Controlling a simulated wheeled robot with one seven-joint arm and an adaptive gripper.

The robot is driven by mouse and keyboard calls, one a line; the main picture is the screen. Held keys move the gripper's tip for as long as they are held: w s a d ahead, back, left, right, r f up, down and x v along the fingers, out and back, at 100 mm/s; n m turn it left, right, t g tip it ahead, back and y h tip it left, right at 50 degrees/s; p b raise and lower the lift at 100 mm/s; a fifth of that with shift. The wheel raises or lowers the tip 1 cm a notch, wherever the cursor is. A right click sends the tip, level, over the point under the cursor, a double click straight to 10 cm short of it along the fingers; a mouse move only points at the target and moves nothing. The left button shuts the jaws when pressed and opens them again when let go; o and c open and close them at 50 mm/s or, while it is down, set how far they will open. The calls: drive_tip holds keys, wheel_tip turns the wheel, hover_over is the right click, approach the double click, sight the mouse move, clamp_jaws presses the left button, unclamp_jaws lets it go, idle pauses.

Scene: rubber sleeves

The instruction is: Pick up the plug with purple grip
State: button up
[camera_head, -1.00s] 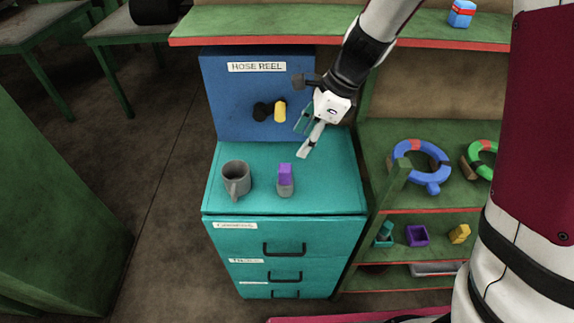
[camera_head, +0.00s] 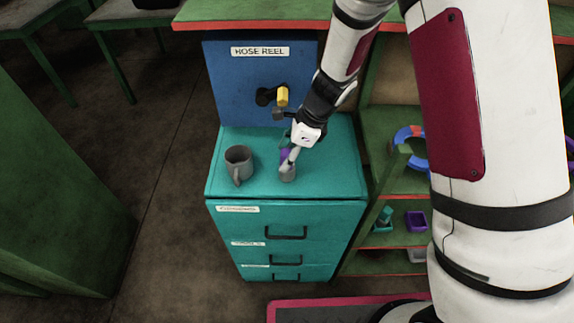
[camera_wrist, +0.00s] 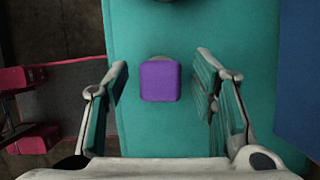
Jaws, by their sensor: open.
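The plug with purple grip (camera_wrist: 160,81) stands on the teal cabinet top (camera_head: 325,180). In the head view its grey lower part (camera_head: 287,174) shows, and my gripper partly covers the purple grip. My gripper (camera_head: 290,160) is directly over it, pointing down. In the wrist view my open gripper (camera_wrist: 160,88) has one finger on each side of the purple grip, with a gap on both sides. Whether the fingertips are level with the grip or still above it I cannot tell.
A grey mug (camera_head: 238,165) stands left of the plug on the same top. Behind is a blue panel (camera_head: 235,85) labelled HOSE REEL, with a yellow-handled fitting (camera_head: 282,96). A green shelf (camera_head: 390,185) with rings and small items stands at the right.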

drive_tip(key=shift+f, duration=0.25)
clamp_jaws()
drive_tip(key=shift+a+r, duration=0.1)
